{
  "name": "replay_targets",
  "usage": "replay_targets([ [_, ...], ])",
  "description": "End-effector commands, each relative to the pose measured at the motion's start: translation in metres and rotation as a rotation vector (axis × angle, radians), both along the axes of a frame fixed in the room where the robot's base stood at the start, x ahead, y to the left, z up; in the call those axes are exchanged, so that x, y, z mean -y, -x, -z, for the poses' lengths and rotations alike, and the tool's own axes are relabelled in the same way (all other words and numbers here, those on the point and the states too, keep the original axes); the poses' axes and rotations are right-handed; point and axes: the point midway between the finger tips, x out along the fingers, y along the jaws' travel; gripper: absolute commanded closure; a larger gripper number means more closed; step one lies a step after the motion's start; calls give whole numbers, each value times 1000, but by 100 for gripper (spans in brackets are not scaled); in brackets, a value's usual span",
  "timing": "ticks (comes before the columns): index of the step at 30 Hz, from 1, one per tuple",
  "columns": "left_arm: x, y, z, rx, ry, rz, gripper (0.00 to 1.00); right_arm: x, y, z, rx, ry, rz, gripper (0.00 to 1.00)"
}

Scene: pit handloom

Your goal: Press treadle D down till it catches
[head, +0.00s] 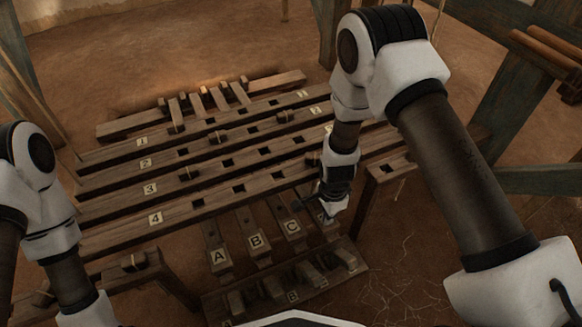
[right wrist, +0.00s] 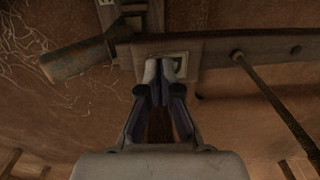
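Treadles A (head: 219,257), B (head: 255,242) and C (head: 291,227) lie side by side below the slotted bars, each with a pale letter plate. The treadle to the right of C, in D's place, is mostly hidden by my right gripper (head: 326,208). In the right wrist view, my right gripper (right wrist: 162,70) has its fingertips together, with nothing seen between them. They overlap a pale plate (right wrist: 178,57) on a wooden bar (right wrist: 220,50), hiding most of its letter. I cannot tell whether they touch it. My left arm shows at the left edge, but its gripper is out of view.
Slotted bars numbered 1 to 4 (head: 155,217) cross above the treadles. A wooden rack (head: 215,306) with several blocks stands at the treadles' front ends. A cord (right wrist: 275,98) runs from the bar in the right wrist view. Bare floor (head: 420,255) lies to the right.

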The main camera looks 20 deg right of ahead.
Motion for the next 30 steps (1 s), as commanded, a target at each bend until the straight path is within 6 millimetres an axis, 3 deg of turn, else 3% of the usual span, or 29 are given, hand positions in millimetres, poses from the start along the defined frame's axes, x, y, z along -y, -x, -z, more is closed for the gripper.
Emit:
replay_targets([
  [30, -1, -1, 27, 4, -1, -5, 60, 0, -1, 64, 3, 1, 1, 100],
])
